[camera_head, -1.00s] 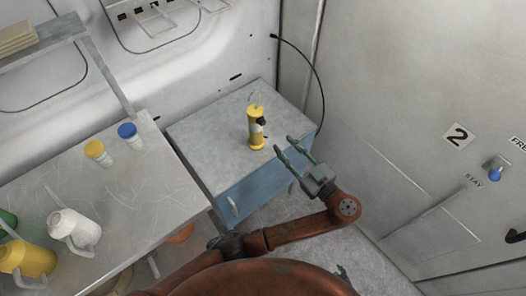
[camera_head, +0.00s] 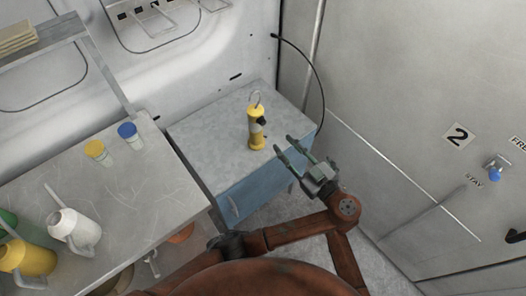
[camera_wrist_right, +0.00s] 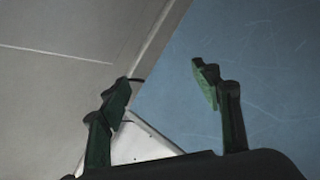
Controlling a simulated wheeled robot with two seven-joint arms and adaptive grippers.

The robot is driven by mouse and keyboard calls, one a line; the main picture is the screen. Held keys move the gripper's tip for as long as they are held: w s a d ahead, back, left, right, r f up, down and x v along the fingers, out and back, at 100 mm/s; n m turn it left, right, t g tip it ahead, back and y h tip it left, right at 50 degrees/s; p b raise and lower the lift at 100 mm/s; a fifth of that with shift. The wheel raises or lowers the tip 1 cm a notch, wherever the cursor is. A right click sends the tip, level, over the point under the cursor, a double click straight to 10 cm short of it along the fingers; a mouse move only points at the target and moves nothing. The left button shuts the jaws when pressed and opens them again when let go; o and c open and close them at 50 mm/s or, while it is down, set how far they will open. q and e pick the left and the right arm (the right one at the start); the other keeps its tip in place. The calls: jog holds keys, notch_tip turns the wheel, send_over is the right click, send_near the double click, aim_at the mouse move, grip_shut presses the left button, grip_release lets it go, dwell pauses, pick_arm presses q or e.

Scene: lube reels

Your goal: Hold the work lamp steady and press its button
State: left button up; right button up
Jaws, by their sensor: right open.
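The work lamp (camera_head: 256,132) is a yellow cylinder with a pale middle band, a dark part on its right side and a wire hook on top. It stands upright on the grey-topped blue cabinet (camera_head: 205,135). Its button cannot be clearly made out. The lamp is not in that view.
A metal bench (camera_head: 150,190) at left holds a blue-capped jar (camera_head: 128,131), a yellow-capped jar (camera_head: 95,150), a white jug (camera_head: 72,226) and a yellow jug (camera_head: 30,258). A black cable (camera_head: 321,85) hangs by the cabinet.

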aim_at(259, 142)
jog(key=w+a+r+n+t+y, duration=0.15)
jog(key=a+r, duration=0.25)
jog(key=r, duration=0.5)
jog(key=w+a+r+t+y, duration=0.1)
jog(key=w+a+r, duration=0.1)
jog(key=a+r, duration=0.45)
jog(key=s+a+m, duration=0.1)
jog(key=a+m, duration=0.2)
jog(key=a, duration=0.2)
jog(key=s+a+m, duration=0.1)
jog(key=a+m, duration=0.1)
jog(key=a, duration=0.3)
jog(key=s+a+r+m+g+y, duration=0.1)
jog(key=s+a+m, duration=0.1)
jog(key=a, duration=0.3)
jog(key=shift+s+a+m, duration=0.1)
jog(key=shift+m, duration=0.75)
jog(key=shift+a, duration=0.3)
jog(key=x, duration=0.7)
jog(key=shift+w, duration=0.3)
grip_shut()
pick_arm(q)
grip_shut()
